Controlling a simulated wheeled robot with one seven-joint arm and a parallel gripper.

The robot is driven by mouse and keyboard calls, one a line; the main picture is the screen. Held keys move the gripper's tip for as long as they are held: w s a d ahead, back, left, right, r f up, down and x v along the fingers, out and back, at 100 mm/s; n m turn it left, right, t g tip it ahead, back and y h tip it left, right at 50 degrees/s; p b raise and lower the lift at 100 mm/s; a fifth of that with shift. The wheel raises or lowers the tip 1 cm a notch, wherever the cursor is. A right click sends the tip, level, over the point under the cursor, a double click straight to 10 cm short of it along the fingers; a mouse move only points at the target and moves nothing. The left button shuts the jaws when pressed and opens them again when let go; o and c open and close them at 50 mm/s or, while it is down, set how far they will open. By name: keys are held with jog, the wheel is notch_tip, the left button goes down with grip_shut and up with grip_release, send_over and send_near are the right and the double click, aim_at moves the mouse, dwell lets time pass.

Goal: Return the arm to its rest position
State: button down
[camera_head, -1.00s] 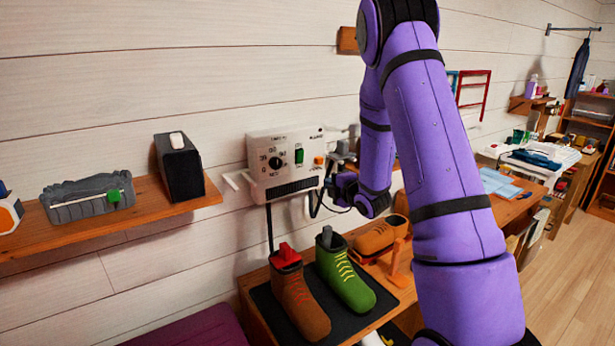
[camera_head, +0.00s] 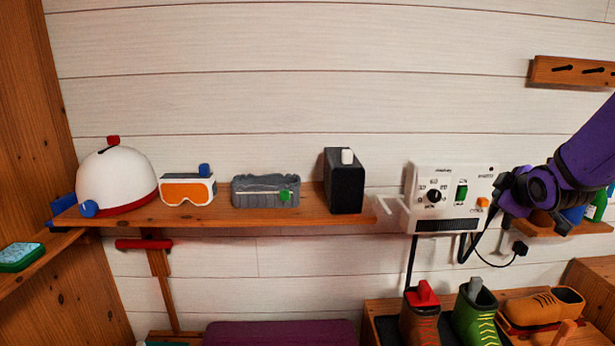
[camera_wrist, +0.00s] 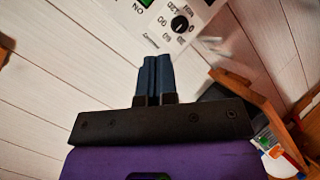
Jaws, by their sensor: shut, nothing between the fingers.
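My purple arm (camera_head: 590,150) reaches in from the right edge in the head view. My gripper (camera_head: 499,188) is at the right side of the white control box (camera_head: 425,205) on the wall; I cannot tell whether it touches the box. In the wrist view, the dark fingers of my gripper (camera_wrist: 154,78) are pressed together with nothing between them. The box, with its dial and green switch, shows just beyond the fingertips in that view (camera_wrist: 165,30).
A wooden shelf (camera_head: 235,217) holds a white helmet (camera_head: 115,178), goggles (camera_head: 187,190), a grey item (camera_head: 265,191) and a black box (camera_head: 344,182). Boots (camera_head: 475,318) stand below the control box. A peg rail (camera_head: 575,73) hangs at upper right. The wall above the shelf is clear.

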jog(key=s+a+r+m+g, duration=0.2)
jog(key=s+a+m, duration=0.1)
jog(key=s, duration=0.7)
jog(key=s+a+r+m+g+y, duration=0.1)
jog(key=s+a, duration=0.4)
jog(key=s, duration=0.5)
jog(key=s+a+r+m+g+y, duration=0.1)
jog(key=s+a+r+m+g, duration=0.2)
jog(key=s, duration=0.7)
jog(key=a+r+m, duration=0.1)
jog(key=a+m, duration=0.1)
jog(key=shift+m+g, duration=0.4)
jog(key=shift+d, duration=0.1)
